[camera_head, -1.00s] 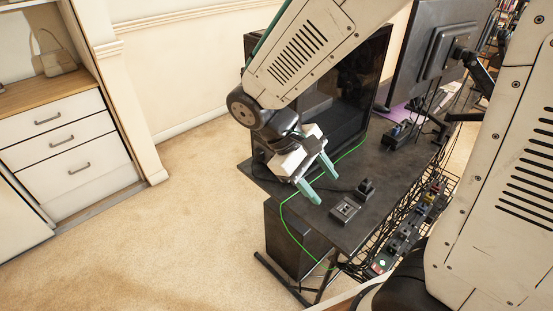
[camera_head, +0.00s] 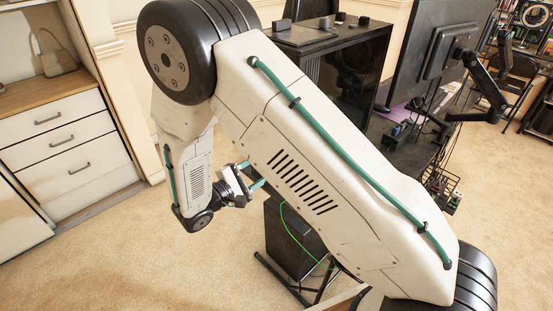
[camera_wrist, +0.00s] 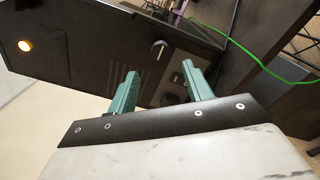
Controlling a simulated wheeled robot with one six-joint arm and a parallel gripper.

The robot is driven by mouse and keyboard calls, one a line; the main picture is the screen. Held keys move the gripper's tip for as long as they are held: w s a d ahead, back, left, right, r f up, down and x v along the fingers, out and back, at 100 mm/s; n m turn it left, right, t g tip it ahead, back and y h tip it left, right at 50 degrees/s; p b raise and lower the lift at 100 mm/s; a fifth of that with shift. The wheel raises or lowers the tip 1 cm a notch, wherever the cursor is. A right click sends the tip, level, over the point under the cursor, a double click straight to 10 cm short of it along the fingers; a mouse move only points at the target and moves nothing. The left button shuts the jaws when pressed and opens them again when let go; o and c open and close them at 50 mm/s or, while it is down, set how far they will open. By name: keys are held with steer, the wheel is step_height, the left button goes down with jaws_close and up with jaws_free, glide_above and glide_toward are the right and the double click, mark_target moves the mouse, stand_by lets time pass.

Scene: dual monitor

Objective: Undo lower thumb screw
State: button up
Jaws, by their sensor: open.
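My gripper (camera_head: 252,174) is open, its two teal fingers pointing right towards the desk in the head view, low and left of it. In the wrist view the open fingers (camera_wrist: 165,92) have nothing between them and reach towards a dark computer case panel (camera_wrist: 90,55). A small round knob with a bright face, perhaps a thumb screw (camera_wrist: 158,47), stands out from this panel, beyond the fingertips and apart from them. Vent slots and sockets show near the fingers. The black computer case (camera_head: 352,65) shows partly in the head view; my arm hides its lower part.
A round light (camera_wrist: 25,45) glows at the panel's left. A green cable (camera_wrist: 250,55) runs at right. A black box (camera_head: 290,240) stands under the desk. A monitor (camera_head: 430,60) stands at right. White drawers (camera_head: 65,150) are at left; carpet between is clear.

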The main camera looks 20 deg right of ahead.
steer(key=x, duration=0.7)
steer(key=shift+d, duration=0.4)
steer(key=c, duration=1)
